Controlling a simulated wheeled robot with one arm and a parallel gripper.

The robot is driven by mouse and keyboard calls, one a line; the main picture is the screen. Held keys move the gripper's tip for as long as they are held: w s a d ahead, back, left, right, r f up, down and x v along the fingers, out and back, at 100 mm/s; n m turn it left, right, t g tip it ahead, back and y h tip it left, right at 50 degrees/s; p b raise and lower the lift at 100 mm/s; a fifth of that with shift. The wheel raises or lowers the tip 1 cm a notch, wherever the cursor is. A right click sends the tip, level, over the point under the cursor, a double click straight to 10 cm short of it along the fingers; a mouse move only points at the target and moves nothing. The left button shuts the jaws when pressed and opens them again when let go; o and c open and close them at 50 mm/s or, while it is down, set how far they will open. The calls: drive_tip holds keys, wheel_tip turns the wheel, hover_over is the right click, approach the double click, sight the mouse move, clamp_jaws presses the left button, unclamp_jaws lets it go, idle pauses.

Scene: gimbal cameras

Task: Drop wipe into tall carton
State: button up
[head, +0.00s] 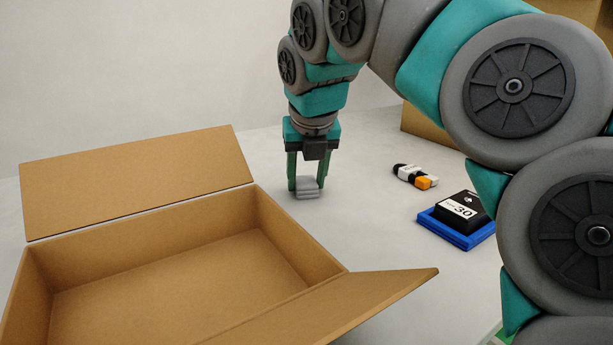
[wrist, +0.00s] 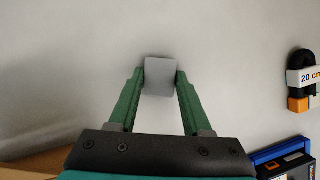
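The wipe is a small grey folded block (head: 307,187) between the fingertips of my gripper (head: 307,184). In the wrist view the wipe (wrist: 160,76) fills the gap between the two green fingers (wrist: 160,80), which appear to touch it on both sides. The gripper points straight down at or just above the table; I cannot tell whether the wipe still rests on it. A brown cardboard carton (head: 424,126), partly hidden behind my arm, stands at the back right; its opening is not visible. An open, wide, low-looking carton (head: 180,224) with spread flaps is at front left.
A black block marked 30 (head: 461,211) sits on a blue base (head: 466,237) nearer the front. The white table (head: 375,260) is clear between these and the open carton.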

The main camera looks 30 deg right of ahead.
drive_tip(key=o, duration=0.4)
drive_tip(key=shift+r, duration=0.15)
